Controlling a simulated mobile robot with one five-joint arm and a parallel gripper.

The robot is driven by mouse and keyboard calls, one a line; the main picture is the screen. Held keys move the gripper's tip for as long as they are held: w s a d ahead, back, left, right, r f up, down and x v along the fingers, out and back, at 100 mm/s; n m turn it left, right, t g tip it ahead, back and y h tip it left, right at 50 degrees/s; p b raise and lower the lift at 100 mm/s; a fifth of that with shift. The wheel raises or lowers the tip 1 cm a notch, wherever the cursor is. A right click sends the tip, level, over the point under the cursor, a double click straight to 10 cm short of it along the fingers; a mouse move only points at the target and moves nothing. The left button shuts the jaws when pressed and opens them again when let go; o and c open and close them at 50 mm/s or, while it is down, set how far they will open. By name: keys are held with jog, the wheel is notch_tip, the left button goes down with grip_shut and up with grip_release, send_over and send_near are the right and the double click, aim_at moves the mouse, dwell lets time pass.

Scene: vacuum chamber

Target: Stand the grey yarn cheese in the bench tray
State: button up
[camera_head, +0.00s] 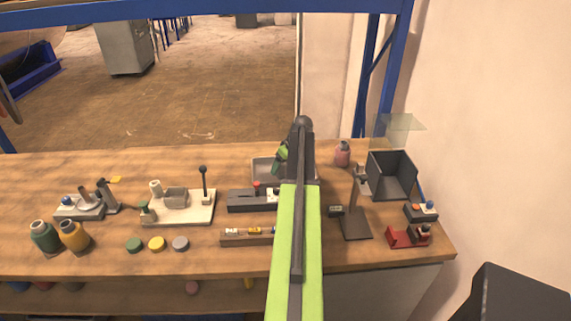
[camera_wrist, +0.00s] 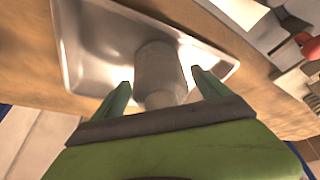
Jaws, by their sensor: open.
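The grey yarn cheese (camera_wrist: 160,66) is in the shiny metal bench tray (camera_wrist: 90,45) in the wrist view. It looks upright, but its foot is not clear. My gripper (camera_wrist: 163,91) is open, with one green finger on each side of the cheese's near end and a gap on both sides. In the head view the tray (camera_head: 262,169) shows at the back middle of the bench. My arm hides much of it and the cheese there; one green finger of my gripper (camera_head: 281,156) shows over it.
A pink bottle (camera_head: 342,154), a dark open box (camera_head: 392,175) and a stand (camera_head: 354,215) are right of my arm. A dark fixture (camera_head: 247,201) is in front of the tray. The back left bench is clear.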

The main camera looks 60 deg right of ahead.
jog(key=shift+r, duration=0.1)
jog(key=shift+s+r+p, duration=0.1)
jog(key=shift+r+p, duration=0.25)
jog(key=shift+p, duration=0.1)
jog(key=p+v, duration=1)
jog(key=v, duration=0.1)
jog(key=shift+r, duration=0.2)
jog(key=shift+s, duration=0.1)
